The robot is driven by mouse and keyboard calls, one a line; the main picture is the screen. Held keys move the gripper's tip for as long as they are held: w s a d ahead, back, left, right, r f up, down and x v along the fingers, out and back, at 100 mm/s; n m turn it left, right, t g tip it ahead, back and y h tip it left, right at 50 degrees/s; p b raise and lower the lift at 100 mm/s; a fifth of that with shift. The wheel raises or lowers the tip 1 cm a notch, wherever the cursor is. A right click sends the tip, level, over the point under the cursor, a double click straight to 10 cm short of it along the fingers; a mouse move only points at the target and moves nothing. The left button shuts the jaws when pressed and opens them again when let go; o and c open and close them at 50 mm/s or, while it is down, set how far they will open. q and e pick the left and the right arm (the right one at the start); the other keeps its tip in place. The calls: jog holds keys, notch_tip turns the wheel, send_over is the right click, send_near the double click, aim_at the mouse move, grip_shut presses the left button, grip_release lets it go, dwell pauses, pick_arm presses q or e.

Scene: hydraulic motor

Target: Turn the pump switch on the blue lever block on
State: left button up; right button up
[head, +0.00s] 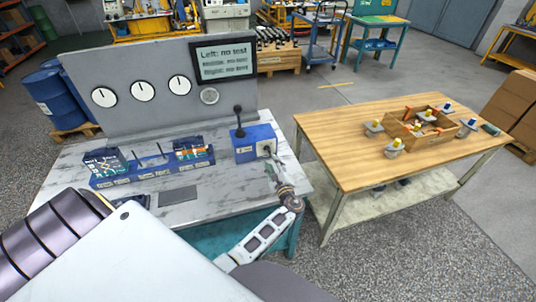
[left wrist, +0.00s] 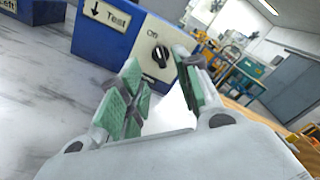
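The blue lever block (head: 255,143) stands at the right end of the grey table, with an upright black lever (head: 239,122) on top. In the left wrist view, the block (left wrist: 103,28) shows a "Test" label with a down arrow and a white plate on its right face. I cannot tell which way the knob points. My left gripper (head: 271,163) is just in front of this face. In the left wrist view, its green-padded fingers (left wrist: 163,90) are apart and empty, short of the knob.
A panel with gauges (head: 142,91) and a screen (head: 224,61) reading "Left: no test" stands behind the table. A blue rack (head: 155,172) holds parts left of the block. A wooden table (head: 340,150) with a box (head: 425,139) of parts stands to the right, across a gap.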

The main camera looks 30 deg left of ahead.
aim_at(268, 151)
pick_arm(q)
jog(key=shift+b+x, duration=0.7)
jog(key=shift+x, duration=2.95)
grip_shut()
